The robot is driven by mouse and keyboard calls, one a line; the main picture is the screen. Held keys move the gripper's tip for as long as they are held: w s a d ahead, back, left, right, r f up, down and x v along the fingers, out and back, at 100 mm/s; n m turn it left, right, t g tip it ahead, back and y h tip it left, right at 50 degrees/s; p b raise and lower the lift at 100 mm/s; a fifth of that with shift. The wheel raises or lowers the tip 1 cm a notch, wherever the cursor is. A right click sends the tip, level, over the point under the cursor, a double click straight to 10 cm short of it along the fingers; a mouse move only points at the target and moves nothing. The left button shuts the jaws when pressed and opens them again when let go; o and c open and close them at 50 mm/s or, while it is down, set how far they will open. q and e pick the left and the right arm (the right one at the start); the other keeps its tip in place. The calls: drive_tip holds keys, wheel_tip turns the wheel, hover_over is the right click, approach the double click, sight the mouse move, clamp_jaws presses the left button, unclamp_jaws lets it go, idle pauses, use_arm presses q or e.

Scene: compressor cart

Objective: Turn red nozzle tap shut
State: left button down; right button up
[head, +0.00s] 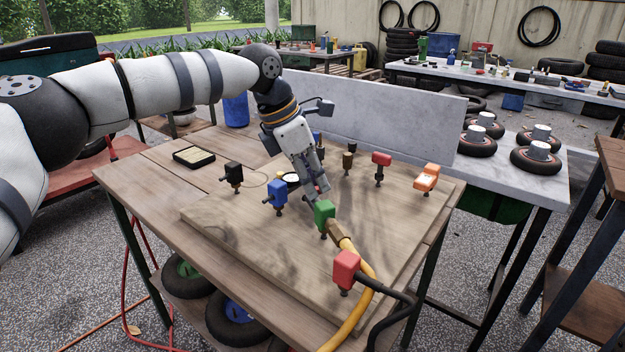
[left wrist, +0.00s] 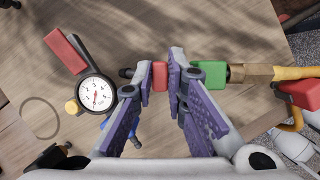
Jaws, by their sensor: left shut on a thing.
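My left gripper (head: 317,189) reaches down over the wooden board. In the left wrist view its two purple-padded fingers (left wrist: 167,82) are closed on a small red piece (left wrist: 159,77), which I take to be the red nozzle tap. The fingers hide most of it, and I cannot tell how far it is turned. A green block (left wrist: 208,73) sits just right of the fingers, joined to a brass fitting (left wrist: 250,73) and yellow hose. It also shows in the head view (head: 324,213). My right gripper is not in view.
A round gauge (left wrist: 95,94) and a red bar (left wrist: 66,52) lie left of the fingers. A red block (head: 346,267) with a black hose stands at the board's front. Blue (head: 277,193), black (head: 233,172), red (head: 381,160) and orange (head: 427,177) fittings stand around the board.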

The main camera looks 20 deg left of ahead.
use_arm(q)
drive_tip(key=c, duration=1.6)
unclamp_jaws()
drive_tip(key=v, duration=1.2)
